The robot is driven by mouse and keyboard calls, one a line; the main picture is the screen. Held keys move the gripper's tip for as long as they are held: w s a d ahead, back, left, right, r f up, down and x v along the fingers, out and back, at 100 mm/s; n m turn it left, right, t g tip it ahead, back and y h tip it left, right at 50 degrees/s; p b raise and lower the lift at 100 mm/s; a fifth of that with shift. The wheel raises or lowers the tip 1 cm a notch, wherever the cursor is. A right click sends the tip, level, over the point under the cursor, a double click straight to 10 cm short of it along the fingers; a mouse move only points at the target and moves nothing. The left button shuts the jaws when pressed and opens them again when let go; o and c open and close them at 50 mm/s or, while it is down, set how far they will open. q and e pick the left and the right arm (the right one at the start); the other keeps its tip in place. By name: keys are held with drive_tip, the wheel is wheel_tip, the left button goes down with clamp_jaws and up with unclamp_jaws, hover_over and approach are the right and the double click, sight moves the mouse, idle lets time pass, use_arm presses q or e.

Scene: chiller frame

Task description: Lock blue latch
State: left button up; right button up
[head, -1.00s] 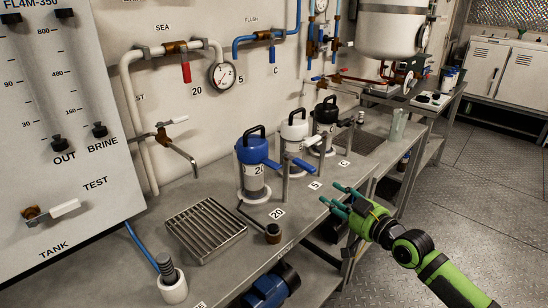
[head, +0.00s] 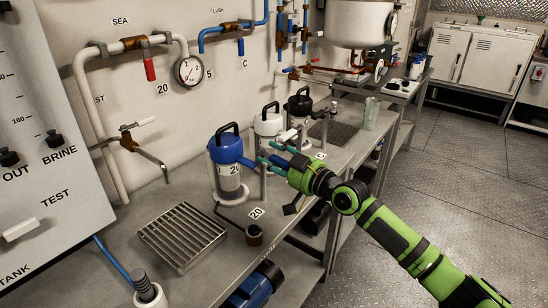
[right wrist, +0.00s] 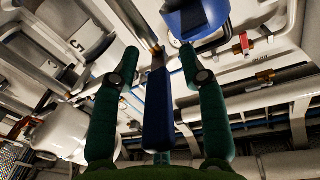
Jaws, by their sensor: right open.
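The blue latch shows in the right wrist view as a long blue bar (right wrist: 158,110) lying between my open fingers. A gap shows on both sides of it. In the head view the fingers partly cover it. It is beside the clear canister with a blue lid (head: 226,148) and black handle, the nearest of three in a row. The blue lid also shows at the top of the right wrist view (right wrist: 198,18). My right gripper (head: 270,156) is open at the bench's front side, just right of this canister. My left gripper is not in view.
A white-lidded canister (head: 268,124) and a black-lidded one (head: 299,104) stand behind. A metal grate (head: 182,236) lies on the bench at front left. Pipes and a gauge (head: 189,71) are on the wall. The floor (head: 470,190) at right is clear.

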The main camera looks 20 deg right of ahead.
drive_tip(key=shift+c, duration=1.2)
clamp_jaws()
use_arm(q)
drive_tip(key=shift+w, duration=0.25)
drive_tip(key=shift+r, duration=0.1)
use_arm(e)
drive_tip(key=shift+r, duration=0.1)
use_arm(q)
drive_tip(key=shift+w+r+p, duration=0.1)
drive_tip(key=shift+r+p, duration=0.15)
drive_tip(key=shift+p, duration=0.1)
use_arm(e)
drive_tip(key=shift+r, duration=0.1)
